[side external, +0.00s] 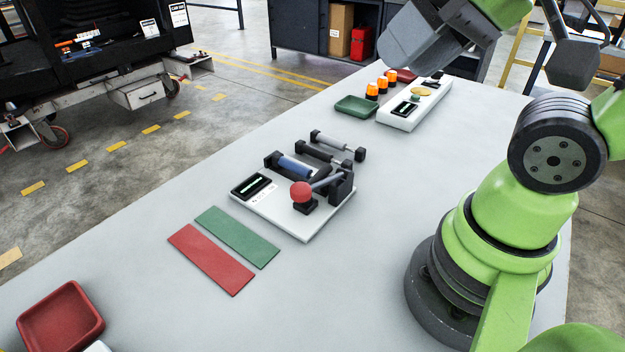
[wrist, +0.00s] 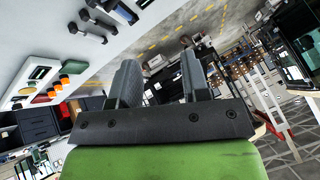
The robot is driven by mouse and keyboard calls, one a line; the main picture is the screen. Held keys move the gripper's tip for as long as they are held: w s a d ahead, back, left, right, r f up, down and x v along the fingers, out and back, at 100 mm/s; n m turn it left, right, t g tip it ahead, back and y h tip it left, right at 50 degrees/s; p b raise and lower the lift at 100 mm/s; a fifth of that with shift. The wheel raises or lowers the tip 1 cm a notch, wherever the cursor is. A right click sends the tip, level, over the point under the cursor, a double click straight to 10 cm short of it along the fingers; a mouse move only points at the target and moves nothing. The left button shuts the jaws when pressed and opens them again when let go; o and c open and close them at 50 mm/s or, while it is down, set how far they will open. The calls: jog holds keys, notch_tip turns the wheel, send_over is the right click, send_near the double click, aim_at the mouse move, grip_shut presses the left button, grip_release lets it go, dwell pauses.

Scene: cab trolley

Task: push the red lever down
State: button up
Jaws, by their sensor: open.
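The red lever has a round red knob (side external: 301,192) on a grey rod that runs right to a dark bracket (side external: 342,182). It sits on a white board (side external: 290,226) on the table. The knob appears just above a small black block; I cannot tell whether they touch. My gripper (wrist: 159,58) is open and empty, its two grey fingers apart in the wrist view. In the side view my arm's end is high at the top edge, well away from the lever. The red knob cannot be made out in the wrist view.
Green (side external: 237,236) and red (side external: 210,259) mats lie in front. A red tray (side external: 60,322) lies front left.

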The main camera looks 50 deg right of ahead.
grip_shut()
dwell(1.5)
